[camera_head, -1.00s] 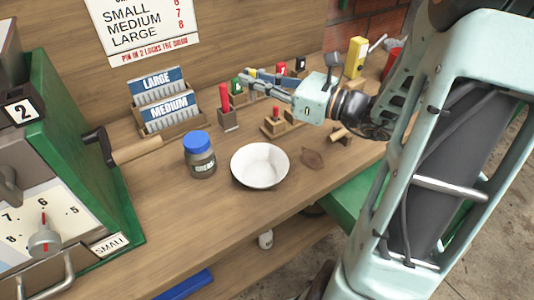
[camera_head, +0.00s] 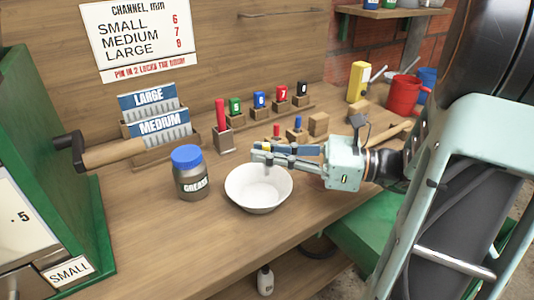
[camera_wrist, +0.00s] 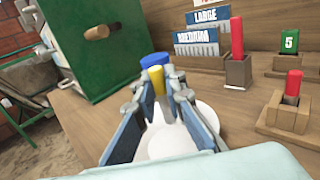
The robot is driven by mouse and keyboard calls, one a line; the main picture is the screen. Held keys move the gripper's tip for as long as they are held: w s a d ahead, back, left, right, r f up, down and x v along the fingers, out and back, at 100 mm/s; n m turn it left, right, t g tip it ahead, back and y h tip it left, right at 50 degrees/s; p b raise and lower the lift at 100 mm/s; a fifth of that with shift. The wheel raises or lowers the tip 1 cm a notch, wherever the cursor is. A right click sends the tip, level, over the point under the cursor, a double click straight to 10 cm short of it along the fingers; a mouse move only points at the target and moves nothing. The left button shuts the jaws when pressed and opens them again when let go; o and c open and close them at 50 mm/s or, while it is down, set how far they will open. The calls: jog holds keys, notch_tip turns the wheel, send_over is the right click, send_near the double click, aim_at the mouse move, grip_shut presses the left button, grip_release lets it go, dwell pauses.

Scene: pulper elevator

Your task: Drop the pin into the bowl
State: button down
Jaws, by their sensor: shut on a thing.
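The white bowl (camera_head: 246,190) stands on the wooden bench, right of the grease jar. It also shows in the wrist view (camera_wrist: 207,115) beneath my fingers, partly hidden by them. My gripper (camera_head: 258,154) reaches in from the right, with its fingertips above the bowl's far rim. The bowl looks empty where I can see inside.
The blue-lidded grease jar (camera_head: 190,177) stands close left of the bowl. Behind are a red pin in a wooden block (camera_head: 222,138), numbered coloured pins on a rack (camera_head: 258,102) and the card holder (camera_head: 163,128). A green machine with a crank (camera_head: 120,155) is left.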

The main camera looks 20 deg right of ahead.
aim_at(268, 174)
jog(key=shift+f+b, duration=1.95)
jog(key=shift+f, duration=0.2)
jog(key=shift+r, duration=0.1)
jog(key=c, duration=1.9)
grip_release()
jog(key=shift+d, duration=0.1)
jog(key=v, duration=1.1)
jog(key=shift+s+d, duration=0.2)
jog(key=shift+d, duration=0.15)
